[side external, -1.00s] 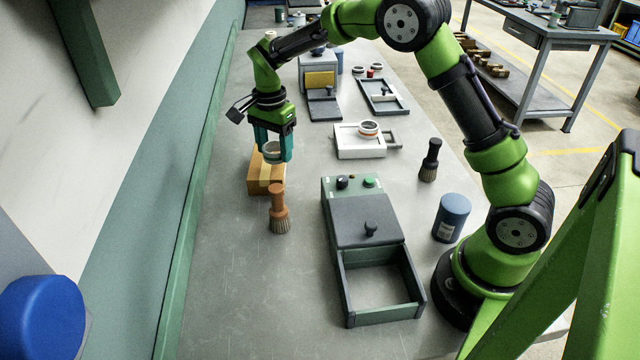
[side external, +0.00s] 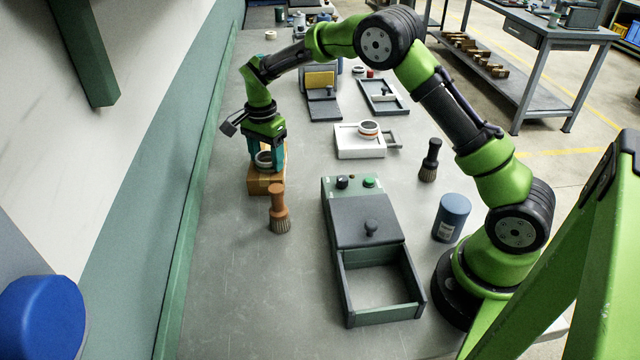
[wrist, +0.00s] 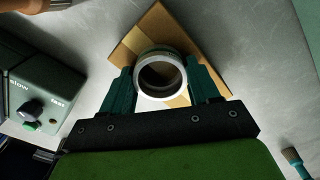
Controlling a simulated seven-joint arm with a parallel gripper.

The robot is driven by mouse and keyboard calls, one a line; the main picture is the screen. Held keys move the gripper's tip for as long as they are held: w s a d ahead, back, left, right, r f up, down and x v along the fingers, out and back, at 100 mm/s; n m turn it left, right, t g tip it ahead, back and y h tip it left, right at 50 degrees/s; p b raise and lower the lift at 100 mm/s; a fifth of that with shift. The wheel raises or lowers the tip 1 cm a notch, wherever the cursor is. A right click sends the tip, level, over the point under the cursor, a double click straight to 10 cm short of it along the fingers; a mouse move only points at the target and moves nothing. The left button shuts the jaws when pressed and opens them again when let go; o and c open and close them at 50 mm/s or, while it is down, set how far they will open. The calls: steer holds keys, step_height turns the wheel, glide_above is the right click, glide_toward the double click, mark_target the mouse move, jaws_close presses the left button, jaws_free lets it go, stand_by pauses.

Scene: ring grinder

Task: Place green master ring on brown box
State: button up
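The green master ring (wrist: 160,76) shows in the wrist view as a pale ring with a dark greenish band, between my gripper's two teal fingers. My gripper (side external: 266,158) is shut on it, one finger on each side. In the side view the ring (side external: 263,158) is at the top of the brown box (side external: 262,186). Whether it rests on the box or hangs just above it I cannot tell. In the wrist view the box (wrist: 137,44) lies behind the ring, turned at an angle, with a lighter stripe across it.
An orange-handled brush (side external: 278,206) stands just in front of the box. A green-grey machine with an open tray (side external: 365,235) is to the right. A white fixture with another ring (side external: 360,142) stands behind it. A dark brush (side external: 430,160) and a blue can (side external: 451,217) are farther right.

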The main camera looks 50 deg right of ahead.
steer(key=o, duration=0.4)
steer(key=shift+o, duration=0.2)
steer(key=s+r+n+t, duration=0.1)
steer(key=s+r, duration=0.2)
steer(key=r, duration=0.6)
steer(key=s+r+n, duration=0.1)
steer(key=s+r, duration=0.1)
steer(key=r, duration=0.7)
steer(key=s+a+r+n+t+y, duration=0.25)
steer(key=s+r+n, duration=0.25)
steer(key=s, duration=0.5)
steer(key=s+f+n+t, duration=0.3)
steer(key=s+f+n, duration=0.1)
steer(key=s, duration=0.9)
steer(key=shift+s+a+n+t, duration=0.35)
steer(key=shift+a+n, duration=0.05)
steer(key=shift+n, duration=0.5)
steer(key=shift+h, duration=0.25)
